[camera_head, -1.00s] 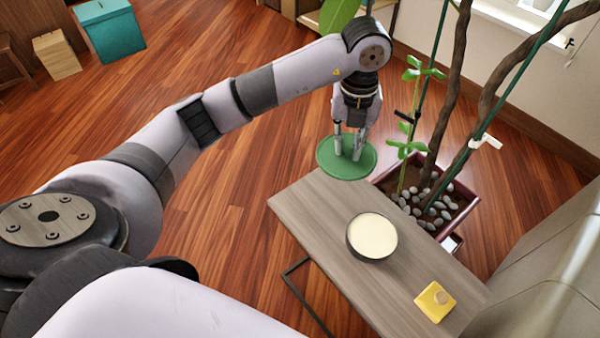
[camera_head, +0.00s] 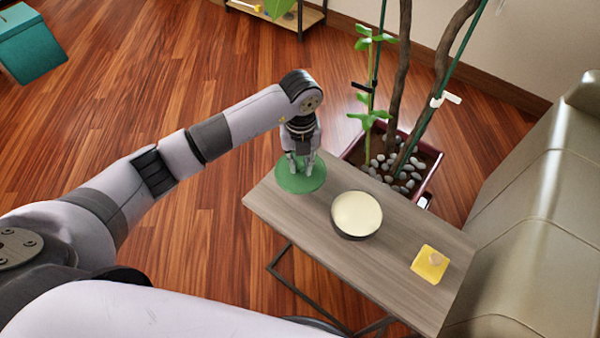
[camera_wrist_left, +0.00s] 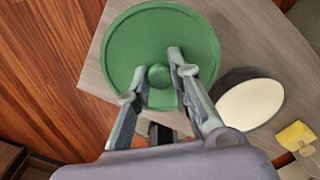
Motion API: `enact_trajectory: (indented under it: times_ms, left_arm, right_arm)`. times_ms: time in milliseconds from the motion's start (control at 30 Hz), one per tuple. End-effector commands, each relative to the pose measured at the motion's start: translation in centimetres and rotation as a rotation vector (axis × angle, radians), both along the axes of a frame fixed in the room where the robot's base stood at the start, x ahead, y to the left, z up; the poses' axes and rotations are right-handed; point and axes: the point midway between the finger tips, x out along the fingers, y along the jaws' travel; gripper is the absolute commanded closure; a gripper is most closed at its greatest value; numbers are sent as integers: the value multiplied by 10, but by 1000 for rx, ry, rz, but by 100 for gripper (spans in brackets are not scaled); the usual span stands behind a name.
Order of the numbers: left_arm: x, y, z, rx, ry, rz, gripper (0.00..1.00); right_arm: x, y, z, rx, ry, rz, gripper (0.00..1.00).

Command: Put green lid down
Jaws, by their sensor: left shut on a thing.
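The round green lid (camera_head: 296,183) is at the far left end of the grey wooden side table (camera_head: 330,255). My left gripper (camera_head: 301,165) points down and is shut on the lid's knob. In the left wrist view the lid (camera_wrist_left: 135,40) shows flat below my left gripper (camera_wrist_left: 160,80), its knob between the two fingers. The lid overlaps the table top in both views; I cannot tell if it touches it. My right gripper is not in view.
A dark bowl with cream contents (camera_head: 357,214) stands mid-table, right of the lid. A yellow item (camera_head: 430,264) lies at the right end. A potted plant (camera_head: 415,185) stands behind the table, a sofa (camera_head: 535,205) at the right.

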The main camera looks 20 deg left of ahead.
Motion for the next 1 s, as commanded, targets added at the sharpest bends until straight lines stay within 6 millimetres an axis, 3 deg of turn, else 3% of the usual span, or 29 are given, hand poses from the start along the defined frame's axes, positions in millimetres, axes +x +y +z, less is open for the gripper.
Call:
enact_trajectory:
  times_ms: [167,433,833,867,1000]
  left_arm:
    - [0,0,-12,0,1,1,100]
    - [0,0,-48,0,1,1,100]
    - [0,0,-55,0,-1,1,100]
    - [0,0,-53,0,-1,1,79]
    - [0,0,-53,0,0,1,69]
  right_arm:
    - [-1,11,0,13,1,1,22]
    - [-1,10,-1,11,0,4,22]
    - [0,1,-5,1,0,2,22]
    - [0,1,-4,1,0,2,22]
    - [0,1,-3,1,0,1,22]
